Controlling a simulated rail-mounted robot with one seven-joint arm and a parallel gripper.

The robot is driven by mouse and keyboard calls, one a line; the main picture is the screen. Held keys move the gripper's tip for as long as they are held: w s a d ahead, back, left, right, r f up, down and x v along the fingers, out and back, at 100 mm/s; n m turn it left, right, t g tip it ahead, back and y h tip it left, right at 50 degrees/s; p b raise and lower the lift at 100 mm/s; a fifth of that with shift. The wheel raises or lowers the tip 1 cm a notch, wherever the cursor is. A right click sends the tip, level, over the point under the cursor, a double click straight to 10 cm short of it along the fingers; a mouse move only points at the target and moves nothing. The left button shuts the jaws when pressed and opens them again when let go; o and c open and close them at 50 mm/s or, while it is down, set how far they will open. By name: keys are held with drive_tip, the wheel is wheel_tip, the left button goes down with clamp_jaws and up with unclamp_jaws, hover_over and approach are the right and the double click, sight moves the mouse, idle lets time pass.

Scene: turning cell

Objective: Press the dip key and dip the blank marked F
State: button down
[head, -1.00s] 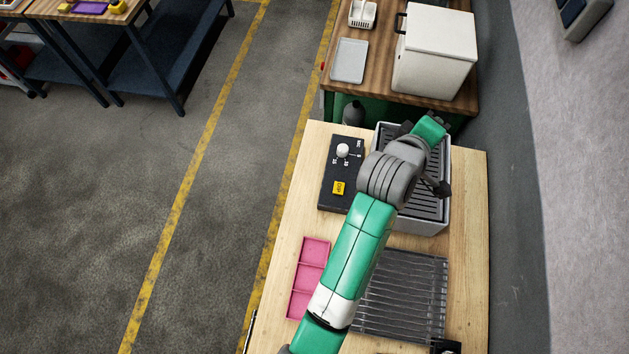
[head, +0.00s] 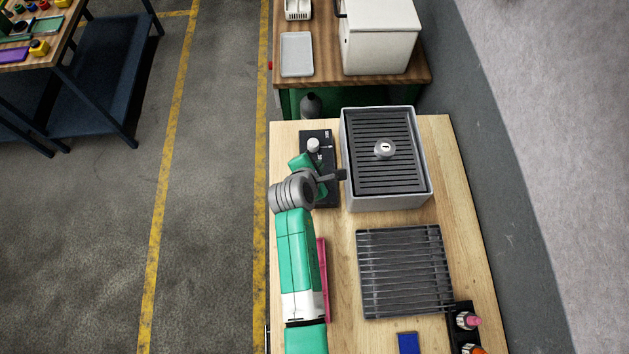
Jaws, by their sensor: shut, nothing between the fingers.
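The dip basin (head: 424,196) is a grey box with a dark slatted grate (head: 372,178) on top. A round pale-grey blank (head: 384,149) sits on the grate; its dark mark is too small to read surely. The black control panel (head: 320,138) with a white knob (head: 313,145) stands left of the basin. My gripper (head: 322,179) is shut and empty over the panel's lower part, its fingertips mostly hidden by my wrist. The yellow dip key is hidden there, so I cannot tell whether I touch it.
A wire rack (head: 405,272) lies in front of the basin. A pink tray (head: 322,280) shows partly beside my arm. A blue block (head: 407,343) and a dark holder (head: 463,338) are at the front right. A white box (head: 380,40) stands on the back table.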

wheel_tip(320, 180, down, 8)
drive_tip(key=b, duration=0.8)
drive_tip(key=shift+r, duration=0.2)
drive_tip(key=shift+f, duration=0.55)
drive_tip(key=shift+f, duration=0.1)
idle(1.0)
drive_tip(key=shift+f+b, duration=0.3)
drive_tip(key=shift+f, duration=0.05)
